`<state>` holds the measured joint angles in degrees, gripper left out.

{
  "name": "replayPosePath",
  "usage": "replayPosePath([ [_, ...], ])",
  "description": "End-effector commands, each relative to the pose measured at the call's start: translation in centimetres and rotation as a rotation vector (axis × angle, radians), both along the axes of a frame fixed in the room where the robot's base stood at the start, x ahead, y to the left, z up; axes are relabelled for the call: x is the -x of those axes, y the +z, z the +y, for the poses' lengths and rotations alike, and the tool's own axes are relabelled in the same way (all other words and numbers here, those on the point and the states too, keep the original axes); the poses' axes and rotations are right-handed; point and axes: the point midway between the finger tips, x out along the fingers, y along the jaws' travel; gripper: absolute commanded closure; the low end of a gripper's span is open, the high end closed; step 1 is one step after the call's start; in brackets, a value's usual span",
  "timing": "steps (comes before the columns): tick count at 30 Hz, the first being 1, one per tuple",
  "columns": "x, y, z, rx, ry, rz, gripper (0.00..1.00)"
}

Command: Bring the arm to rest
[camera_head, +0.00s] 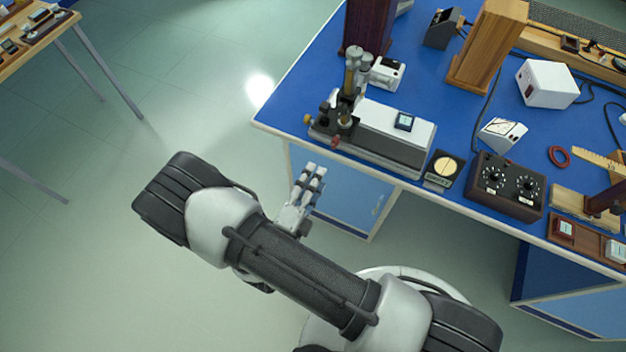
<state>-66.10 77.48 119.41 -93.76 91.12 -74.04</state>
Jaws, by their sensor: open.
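My gripper (312,172) shows left of the picture's middle, in front of the blue bench. Its silver fingers point up in the picture toward the bench edge, and it is open with nothing visible between the fingers. My arm is bent, with its thick dark link running from the lower right up to the left. The gripper appears apart from the bench (275,110); its exact height against the bench top is hard to tell. Part of my wrist is hidden behind the arm link.
A spectrometer (385,132) stands near the bench's front left corner. A small black meter (444,168) and a dark knob box (506,184) stand along the front edge. A white box (547,84) is farther back. Another table (62,22) stands upper left. Floor at left is clear.

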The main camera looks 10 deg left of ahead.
Motion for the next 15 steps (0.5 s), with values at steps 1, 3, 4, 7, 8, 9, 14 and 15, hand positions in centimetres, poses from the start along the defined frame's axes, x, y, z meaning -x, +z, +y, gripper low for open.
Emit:
replayPosePath([
  [1,0.0,0.0,0.0,0.000,0.000,0.000,0.45],
  [3,0.0,0.0,0.0,0.000,0.000,0.000,0.45],
  [4,0.0,0.0,0.0,0.000,0.000,0.000,0.45],
  [7,0.0,0.0,0.0,0.000,0.000,0.000,0.45],
  [8,0.0,0.0,0.0,0.000,0.000,0.000,0.45],
  [9,0.0,0.0,0.0,-0.001,-0.001,0.000,0.45],
  [14,-0.8,2.1,-1.2,-0.084,-0.087,-0.032,0.45],
  [15,-1.2,3.2,-2.0,-0.135,-0.140,-0.051,0.45],
])
